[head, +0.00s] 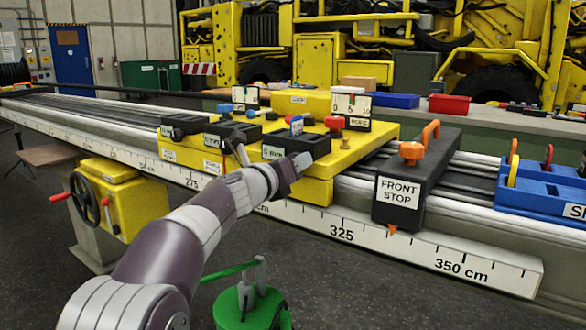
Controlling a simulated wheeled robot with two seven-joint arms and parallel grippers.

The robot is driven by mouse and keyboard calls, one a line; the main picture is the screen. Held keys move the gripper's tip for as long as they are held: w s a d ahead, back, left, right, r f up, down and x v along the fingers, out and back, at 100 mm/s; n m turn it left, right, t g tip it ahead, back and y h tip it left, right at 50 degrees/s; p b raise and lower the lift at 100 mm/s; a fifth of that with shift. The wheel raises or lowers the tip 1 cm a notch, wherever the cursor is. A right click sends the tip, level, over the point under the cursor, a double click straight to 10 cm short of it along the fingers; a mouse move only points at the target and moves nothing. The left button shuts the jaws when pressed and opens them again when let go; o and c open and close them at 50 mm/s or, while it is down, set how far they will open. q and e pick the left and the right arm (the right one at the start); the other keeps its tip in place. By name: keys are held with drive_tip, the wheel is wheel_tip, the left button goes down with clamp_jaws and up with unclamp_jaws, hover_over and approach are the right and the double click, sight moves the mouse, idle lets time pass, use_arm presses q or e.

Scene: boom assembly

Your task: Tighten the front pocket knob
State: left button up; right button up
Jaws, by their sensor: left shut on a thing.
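The yellow carriage (343,158) sits on the rail and bears several black pockets. The right-hand black pocket (318,146), with an "mm" label, is nearest the front stop. My left arm reaches up from the lower left. My left gripper (301,163) is at the near side of this pocket, shut on what seems to be its knob. The hand hides the knob and the exact contact. A red knob (334,123) and a blue knob (225,108) show on the carriage top. My right gripper is not in view.
The black front stop (405,193) with an orange knob (411,151) and handle stands right of the carriage. A blue tray (545,190) is farther right. A yellow handwheel box (125,195) is at left. A green object (240,308) stands below the rail.

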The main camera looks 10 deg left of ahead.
use_arm(q)
drive_tip(key=shift+f, duration=0.2)
drive_tip(key=o, duration=1.1)
drive_tip(key=shift+c, duration=0.2)
drive_tip(key=shift+r, duration=0.1)
drive_tip(key=v, duration=1.2)
drive_tip(key=shift+s, duration=0.3)
drive_tip(key=shift+a, duration=0.15)
